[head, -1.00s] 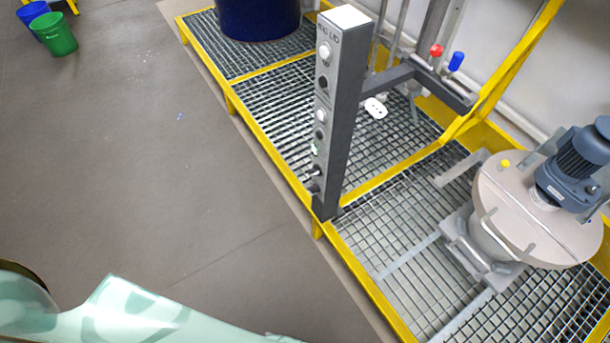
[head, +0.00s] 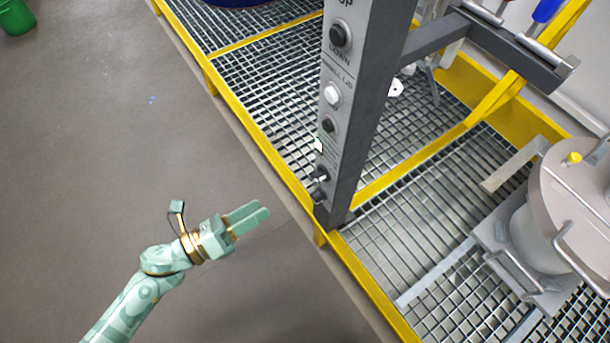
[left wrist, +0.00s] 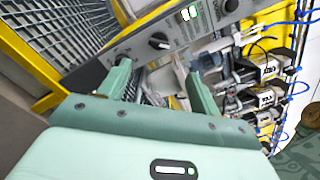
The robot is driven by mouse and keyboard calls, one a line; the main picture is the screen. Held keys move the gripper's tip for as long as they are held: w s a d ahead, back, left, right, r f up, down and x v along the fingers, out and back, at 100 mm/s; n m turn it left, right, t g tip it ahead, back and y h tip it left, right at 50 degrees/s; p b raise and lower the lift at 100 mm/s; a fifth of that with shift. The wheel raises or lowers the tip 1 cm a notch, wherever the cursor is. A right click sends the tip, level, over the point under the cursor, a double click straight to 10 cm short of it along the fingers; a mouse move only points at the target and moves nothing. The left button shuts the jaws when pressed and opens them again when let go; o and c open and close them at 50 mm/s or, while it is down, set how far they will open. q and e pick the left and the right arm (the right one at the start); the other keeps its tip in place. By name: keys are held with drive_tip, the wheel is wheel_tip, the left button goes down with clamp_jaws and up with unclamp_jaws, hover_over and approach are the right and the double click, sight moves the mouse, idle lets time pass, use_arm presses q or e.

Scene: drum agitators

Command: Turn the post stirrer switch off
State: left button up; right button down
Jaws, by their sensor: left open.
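The grey post (head: 358,110) stands upright at the platform's edge in the head view. Its narrow face carries round buttons, a small green-lit part (head: 319,145), and two black knobs, an upper one (head: 320,176) and a lower one (head: 318,196). Labels are too small to tell which is the stirrer switch. In the left wrist view a black knob with a pale mark (left wrist: 158,41) and a green-lit part (left wrist: 189,13) show beyond the fingers. My left gripper (head: 265,214) is open and empty, left of the post's lower end and apart from it.
A yellow-edged grating platform (head: 385,305) runs under the post. A pale lidded vessel (head: 575,195) stands at the right. A grey side arm (head: 440,38) joins the post near the top. The grey floor (head: 110,150) at left is clear, with a green bucket (head: 16,18) far off.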

use_arm(q)
drive_tip(key=b, duration=0.2)
approach(313, 177)
drive_tip(key=x, duration=0.7)
drive_tip(key=shift+w+d+f+b, duration=0.15)
drive_tip(key=shift+w+d+b, duration=0.15)
drive_tip(key=shift+w+d, duration=0.25)
drive_tip(key=shift+d, duration=0.15)
drive_tip(key=c, duration=1)
use_arm(e)
drive_tip(key=w+r+t, duration=0.1)
drive_tip(key=w+r, duration=0.4)
drive_tip(key=w, duration=0.2)
drive_tip(key=shift+a+r, duration=0.15)
drive_tip(key=shift+r, duration=0.25)
